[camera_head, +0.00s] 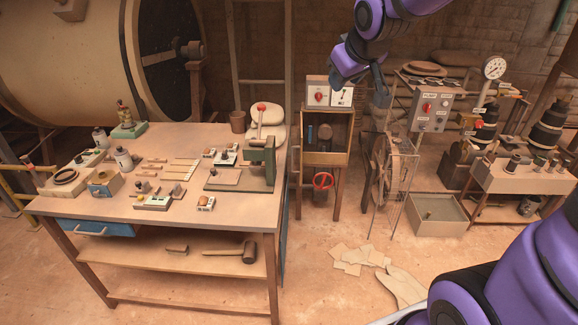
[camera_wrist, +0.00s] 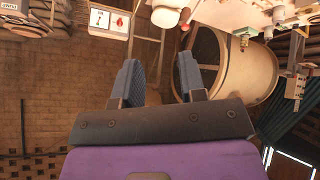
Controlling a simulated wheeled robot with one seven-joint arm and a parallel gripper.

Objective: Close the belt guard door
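The belt guard (camera_head: 372,180) stands on the floor right of the small wooden cabinet, around a spoked wheel (camera_head: 399,166). A thin-framed, see-through panel, which looks like its door, stands at the wheel's front right; its exact edges and angle are hard to tell. My gripper (camera_head: 362,92) is in the air at the top centre, above and a little left of the guard, and touches nothing that I can see. In the wrist view its two dark fingers (camera_wrist: 157,78) are apart with nothing between them. The guard does not show clearly there.
A control box (camera_head: 432,110) stands right of the guard, with an open metal bin (camera_head: 437,214) below. The open-fronted cabinet (camera_head: 325,140) is on the left. A workbench (camera_head: 120,210) fills the left side. Paper sheets and a sack (camera_head: 402,287) lie on the floor.

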